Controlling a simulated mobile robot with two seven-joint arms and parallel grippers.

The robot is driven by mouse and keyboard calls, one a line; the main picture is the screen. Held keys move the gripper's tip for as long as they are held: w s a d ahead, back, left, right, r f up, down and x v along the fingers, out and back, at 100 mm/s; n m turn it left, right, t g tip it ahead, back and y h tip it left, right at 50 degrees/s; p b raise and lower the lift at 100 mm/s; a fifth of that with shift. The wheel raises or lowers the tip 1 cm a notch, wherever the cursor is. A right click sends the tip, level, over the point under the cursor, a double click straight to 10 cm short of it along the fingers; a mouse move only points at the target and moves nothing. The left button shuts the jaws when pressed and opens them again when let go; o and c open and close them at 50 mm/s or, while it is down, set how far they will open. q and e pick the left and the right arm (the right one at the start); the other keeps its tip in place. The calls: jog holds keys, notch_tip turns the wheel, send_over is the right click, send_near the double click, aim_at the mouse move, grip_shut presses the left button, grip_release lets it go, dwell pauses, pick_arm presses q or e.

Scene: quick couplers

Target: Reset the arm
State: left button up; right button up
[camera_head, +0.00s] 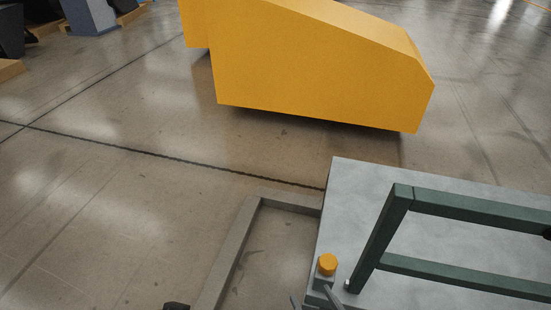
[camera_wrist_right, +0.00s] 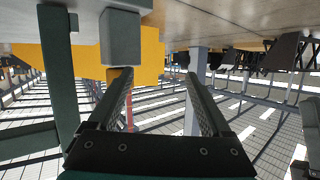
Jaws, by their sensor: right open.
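My right gripper (camera_head: 313,301) shows only its grey finger ends at the bottom edge of the head view, beside a small grey block with an orange-yellow cap (camera_head: 327,264). In the right wrist view, which looks upside down, the right gripper (camera_wrist_right: 157,80) is open with nothing between its fingers. A grey block (camera_wrist_right: 120,38) shows close to the tip of the finger on the left; I cannot tell whether they touch. A small dark piece (camera_head: 176,305) at the bottom edge of the head view may be my left gripper; its jaws are hidden.
A grey worktop (camera_head: 345,185) with a dark green frame (camera_head: 380,235) fills the lower right; the frame also shows in the wrist view (camera_wrist_right: 58,80). A low grey floor frame (camera_head: 235,245) lies left of it. A large yellow machine body (camera_head: 310,70) stands beyond.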

jog(key=s+d+r+g+h, duration=0.4)
jog(key=s+d+r+g, duration=0.35)
jog(key=g, duration=0.25)
pick_arm(q)
notch_tip(320, 180, down, 13)
jog(key=s+a+g+p, duration=0.1)
jog(key=a+p, duration=0.1)
jog(key=p, duration=0.5)
pick_arm(e)
notch_tip(320, 180, down, 15)
jog(key=d, duration=0.2)
pick_arm(q)
jog(key=s+a+f+p, duration=0.3)
jog(key=s, duration=0.3)
jog(key=s+a+f+g+y+p, duration=0.1)
jog(key=s+a+f+p, duration=0.2)
jog(key=s, duration=0.4)
jog(key=shift+f+p, duration=0.35)
pick_arm(e)
jog(key=s+d+f, duration=0.2)
jog(key=s+f, duration=0.1)
jog(key=s, duration=0.3)
jog(key=s+d+f+g+h, duration=0.1)
jog(key=s+d+f, duration=0.2)
jog(key=s, duration=0.3)
jog(key=shift+s+d+f, duration=0.15)
jog(key=shift+d+f, duration=0.15)
jog(key=shift+f, duration=0.3)
